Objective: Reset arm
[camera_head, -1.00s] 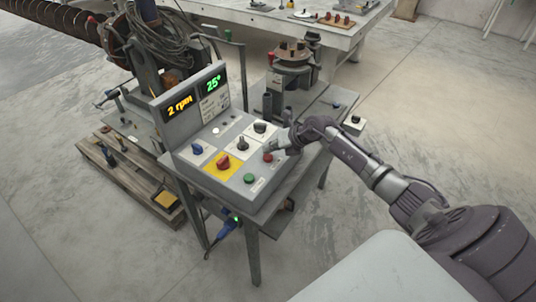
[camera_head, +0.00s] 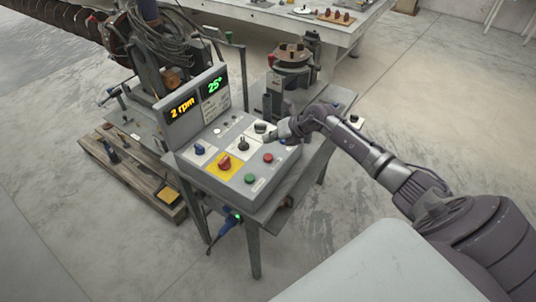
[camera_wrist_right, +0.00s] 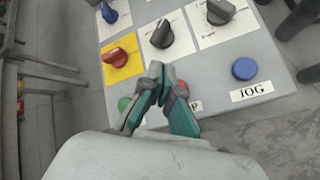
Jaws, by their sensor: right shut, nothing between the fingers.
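The grey control console (camera_head: 222,186) stands on a metal table, with displays reading "2 rpm" (camera_head: 181,108) and "25°" (camera_head: 215,86). Its sloped face carries a blue knob (camera_head: 199,149), a red knob on a yellow plate (camera_head: 225,163), two black knobs (camera_head: 242,144) (camera_head: 260,127), a green button (camera_head: 250,179) and a red button (camera_head: 268,158). My right gripper (camera_head: 269,137) is shut and empty above the face, near the upper black knob. In the right wrist view, its closed fingers (camera_wrist_right: 161,75) partly cover the red button (camera_wrist_right: 182,88); the blue JOG button (camera_wrist_right: 244,68) is right of them. My left gripper is out of view.
A machine with cables and a large auger (camera_head: 78,25) stands behind the console. A clamp-like fixture (camera_head: 291,70) stands behind it on the right. A wooden pallet (camera_head: 130,181) lies at left. The floor to the right is open.

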